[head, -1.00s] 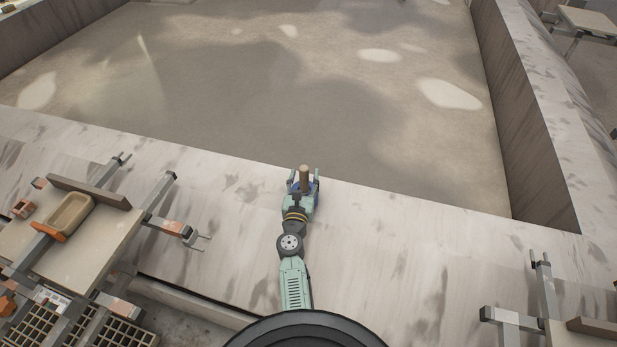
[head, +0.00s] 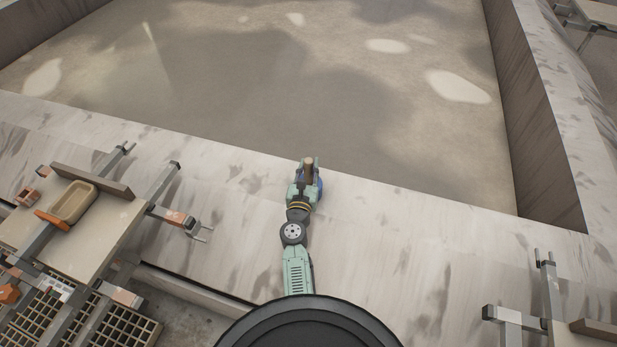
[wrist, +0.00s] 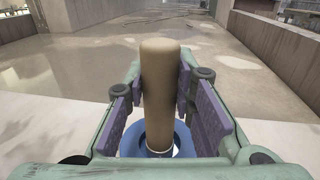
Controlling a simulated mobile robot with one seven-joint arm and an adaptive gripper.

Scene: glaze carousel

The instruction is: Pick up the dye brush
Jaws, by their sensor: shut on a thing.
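The dye brush (wrist: 159,90) stands upright in the wrist view, with a thick tan wooden handle on top and a blue part (wrist: 184,136) below it. In the head view its handle (head: 308,166) shows as a small brown end at the far tip of my arm. My gripper (head: 306,180) is shut on the handle. In the wrist view my gripper (wrist: 160,108) has its purple pads on either side of the handle. The lower end of the brush is partly hidden by the fingers, and I cannot tell whether it touches the ledge.
A pale concrete ledge (head: 410,240) lies under my arm. Beyond it is a wide, sunken grey-brown floor (head: 250,100). A bench (head: 105,235) with metal arms and a tan tray (head: 73,203) stands at left. A metal frame (head: 515,318) stands at lower right.

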